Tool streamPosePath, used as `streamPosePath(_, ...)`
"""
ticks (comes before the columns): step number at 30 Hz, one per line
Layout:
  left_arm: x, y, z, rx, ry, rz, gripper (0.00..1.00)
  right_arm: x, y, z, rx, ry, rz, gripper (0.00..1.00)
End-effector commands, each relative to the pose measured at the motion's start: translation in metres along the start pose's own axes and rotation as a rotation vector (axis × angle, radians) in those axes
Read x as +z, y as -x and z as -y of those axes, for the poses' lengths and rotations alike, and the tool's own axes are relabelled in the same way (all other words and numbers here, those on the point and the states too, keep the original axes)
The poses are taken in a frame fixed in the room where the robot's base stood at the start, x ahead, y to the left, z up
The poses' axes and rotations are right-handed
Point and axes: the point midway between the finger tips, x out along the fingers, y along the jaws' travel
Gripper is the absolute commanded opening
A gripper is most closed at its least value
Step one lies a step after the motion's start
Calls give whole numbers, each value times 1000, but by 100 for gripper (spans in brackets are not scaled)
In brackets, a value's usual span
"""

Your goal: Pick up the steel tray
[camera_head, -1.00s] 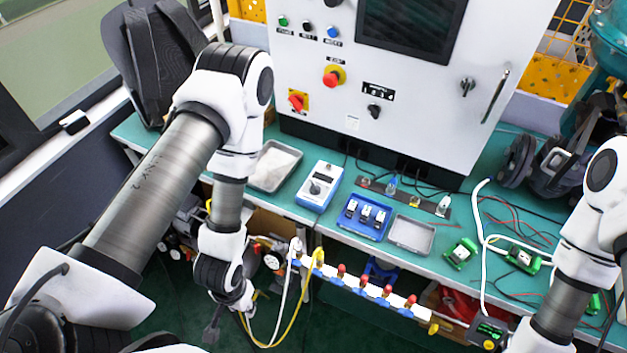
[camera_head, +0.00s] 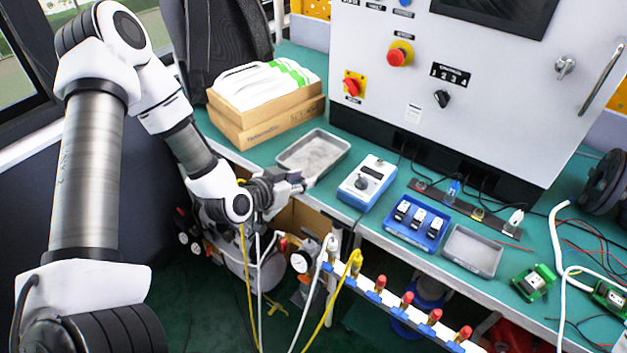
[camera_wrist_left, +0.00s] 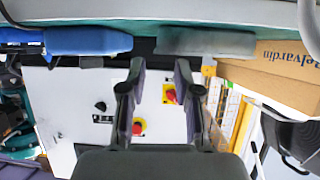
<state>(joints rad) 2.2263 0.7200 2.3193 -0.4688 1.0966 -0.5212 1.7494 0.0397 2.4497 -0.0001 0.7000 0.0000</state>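A grey steel tray (camera_head: 313,152) lies flat near the front edge of the green bench, and looks empty. In the left wrist view, which is upside down, the tray's edge (camera_wrist_left: 205,41) shows at the top, just beyond the fingers. A second, smaller grey tray (camera_head: 472,250) lies further right. My left gripper (camera_head: 300,182) is just in front of the first tray, at about the bench edge, pointing toward it and apart from it. In the left wrist view its two fingers (camera_wrist_left: 160,78) are spread with nothing between them. My right gripper is out of view.
A cardboard box (camera_head: 265,122) with a white-and-green packet stands behind the tray. A blue-and-white meter (camera_head: 367,182) sits to its right, then a blue bin (camera_head: 416,222). The control cabinet (camera_head: 480,90) rises behind. Hoses and a manifold (camera_head: 395,305) hang below the bench edge.

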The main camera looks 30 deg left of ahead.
Motion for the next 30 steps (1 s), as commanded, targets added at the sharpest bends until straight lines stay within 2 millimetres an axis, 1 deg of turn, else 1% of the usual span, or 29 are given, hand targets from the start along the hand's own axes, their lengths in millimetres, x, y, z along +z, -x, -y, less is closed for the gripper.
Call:
streamPosePath(1,2,-5,3,-7,10,-23,32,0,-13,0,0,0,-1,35)
streamPosePath(4,-5,-13,4,-8,3,-32,32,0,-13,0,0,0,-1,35)
streamPosePath(10,-8,-37,2,-7,3,-29,32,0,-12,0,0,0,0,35)
streamPosePath(15,-9,-68,0,-6,2,-28,32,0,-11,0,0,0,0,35)
streamPosePath(17,-9,-76,0,-6,3,-28,32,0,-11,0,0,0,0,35)
streamPosePath(19,-9,-80,0,-7,7,-29,32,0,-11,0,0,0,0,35)
streamPosePath(24,-9,-81,0,-7,8,-28,32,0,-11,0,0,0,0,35)
streamPosePath(25,-9,-81,0,-7,9,-28,25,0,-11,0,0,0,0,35)
streamPosePath(26,-9,-81,0,-7,8,-28,15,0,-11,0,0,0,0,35)
streamPosePath(27,-9,-81,0,-7,9,-28,0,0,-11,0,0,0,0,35)
streamPosePath(30,-9,-81,0,-7,8,-28,0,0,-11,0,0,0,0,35)
